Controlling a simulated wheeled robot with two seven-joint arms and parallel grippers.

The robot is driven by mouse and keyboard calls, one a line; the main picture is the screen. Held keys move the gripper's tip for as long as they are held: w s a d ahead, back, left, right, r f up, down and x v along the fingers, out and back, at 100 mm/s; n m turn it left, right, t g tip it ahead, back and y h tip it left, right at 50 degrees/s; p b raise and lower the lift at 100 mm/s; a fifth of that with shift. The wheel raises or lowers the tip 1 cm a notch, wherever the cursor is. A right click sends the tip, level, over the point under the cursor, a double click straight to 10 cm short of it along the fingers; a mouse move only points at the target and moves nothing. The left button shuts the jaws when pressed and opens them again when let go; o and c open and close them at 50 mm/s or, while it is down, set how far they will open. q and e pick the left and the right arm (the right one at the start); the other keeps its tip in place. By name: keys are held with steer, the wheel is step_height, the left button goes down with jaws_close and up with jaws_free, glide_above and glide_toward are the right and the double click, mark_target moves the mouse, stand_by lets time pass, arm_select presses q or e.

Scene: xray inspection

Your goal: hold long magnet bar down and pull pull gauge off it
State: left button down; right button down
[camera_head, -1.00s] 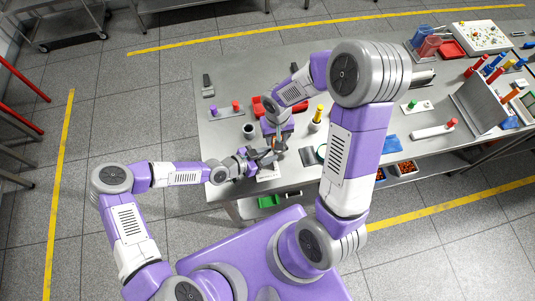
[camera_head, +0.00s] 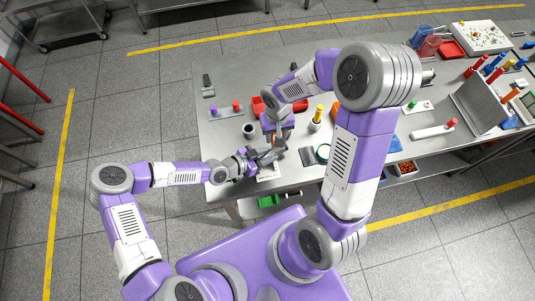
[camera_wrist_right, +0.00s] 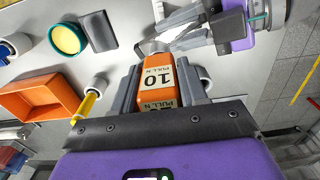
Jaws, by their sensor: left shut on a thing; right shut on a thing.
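The pull gauge (camera_wrist_right: 158,88) is an orange block marked "10 PULL N" in the right wrist view. My right gripper (camera_wrist_right: 155,92) is shut on it, with a grey finger on each side. A small metal piece shows at the gauge's far end, close to the left gripper's fingers. My left gripper (camera_head: 262,157) is low over the front left of the table, beside the right gripper (camera_head: 279,140). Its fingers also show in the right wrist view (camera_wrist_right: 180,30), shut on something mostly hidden. I cannot make out the long magnet bar clearly, or whether the gauge touches it.
An orange tray (camera_wrist_right: 38,98) lies left in the wrist view. The table's back left is mostly clear.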

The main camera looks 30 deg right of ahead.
steer(key=shift+r, duration=1.65)
arm_select(q)
steer(key=c, duration=0.7)
jaws_free()
steer(key=shift+c, duration=0.2)
steer(key=v, duration=1.1)
steer(key=shift+w+f, duration=0.1)
steer(key=shift+w, duration=0.05)
steer(key=shift+a+r, duration=0.25)
steer(key=shift+a, duration=0.25)
